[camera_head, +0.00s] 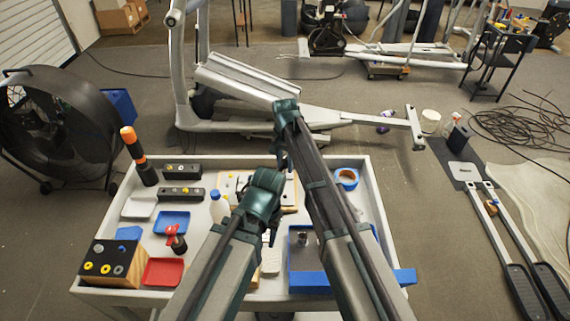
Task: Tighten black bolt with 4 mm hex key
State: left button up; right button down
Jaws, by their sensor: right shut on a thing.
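Neither the 4 mm hex key nor the black bolt can be told apart here. A grey elliptical frame (245,82) stands on the floor behind the cart.
The white cart (343,165) holds a blue bin (308,282), an orange tape roll (347,177), red (163,272) and blue (172,222) trays, a wooden block (112,262) and an orange-black tool (138,155). A large fan (60,125) stands left. Pedal arms (515,245) lie right.

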jog(key=shift+f+b, duration=3.55)
jog(key=shift+f, duration=0.15)
jog(key=n, duration=1.2)
jog(key=shift+n, duration=0.3)
jog(key=n, duration=0.3)
jog(key=shift+f, duration=0.2)
jog(key=shift+f+b, duration=0.25)
jog(key=shift+b, duration=0.2)
jog(key=shift+f, duration=0.15)
